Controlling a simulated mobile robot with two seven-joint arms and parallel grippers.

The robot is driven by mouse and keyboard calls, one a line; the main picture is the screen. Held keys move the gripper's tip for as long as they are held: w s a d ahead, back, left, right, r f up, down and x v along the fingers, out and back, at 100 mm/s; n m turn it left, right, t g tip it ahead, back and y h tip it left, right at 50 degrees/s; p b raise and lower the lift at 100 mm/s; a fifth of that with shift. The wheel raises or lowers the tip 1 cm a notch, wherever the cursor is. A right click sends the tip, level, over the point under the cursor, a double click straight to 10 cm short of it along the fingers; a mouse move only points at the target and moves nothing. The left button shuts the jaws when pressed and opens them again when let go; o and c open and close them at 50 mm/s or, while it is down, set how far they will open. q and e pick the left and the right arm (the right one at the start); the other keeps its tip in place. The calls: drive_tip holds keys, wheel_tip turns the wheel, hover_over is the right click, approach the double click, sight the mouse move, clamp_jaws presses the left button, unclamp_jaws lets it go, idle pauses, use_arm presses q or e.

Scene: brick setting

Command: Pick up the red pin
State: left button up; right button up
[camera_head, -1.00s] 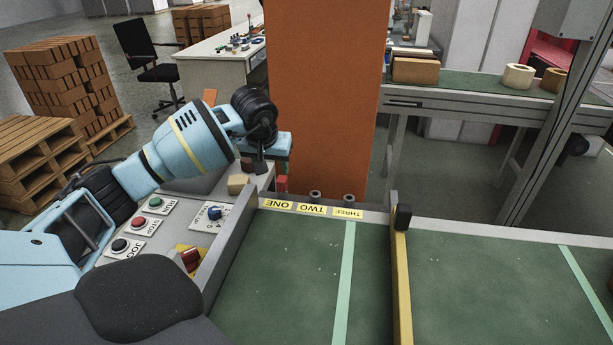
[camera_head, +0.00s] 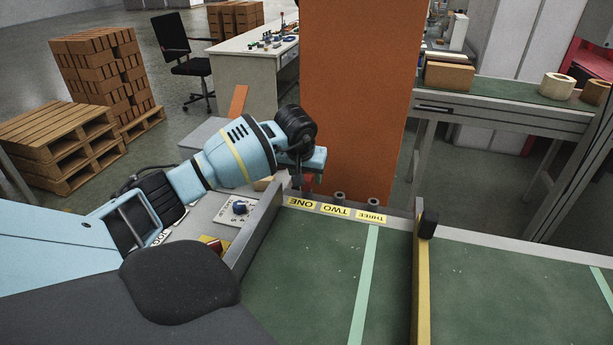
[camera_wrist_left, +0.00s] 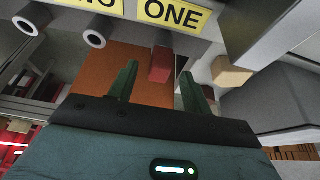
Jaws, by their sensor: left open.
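The red pin (camera_head: 307,181) is at the far edge of the green table, beside the "ONE" label (camera_head: 302,202). In the left wrist view the red pin (camera_wrist_left: 162,64) shows as a red block, nearer the right finger in the picture. My left gripper (camera_head: 305,178) is at the pin in the head view and partly covers it. In the left wrist view its two dark green fingers (camera_wrist_left: 159,76) are spread apart with nothing clamped. I cannot tell whether the pin is fully between the fingertips. My right gripper is not in view.
Two empty grey tube holders (camera_head: 340,198) stand near the "TWO" and "THREE" labels. A tan block (camera_wrist_left: 231,71) lies close to the pin. An orange column (camera_head: 358,100) rises behind. A yellow divider (camera_head: 421,285) crosses the green surface, which is otherwise clear.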

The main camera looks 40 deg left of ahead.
sight(307, 178)
use_arm(q)
drive_tip(key=shift+x, duration=1.2)
clamp_jaws()
drive_tip(key=shift+r, duration=0.1)
wheel_tip(307, 178, up, 10)
drive_tip(key=shift+f, duration=0.1)
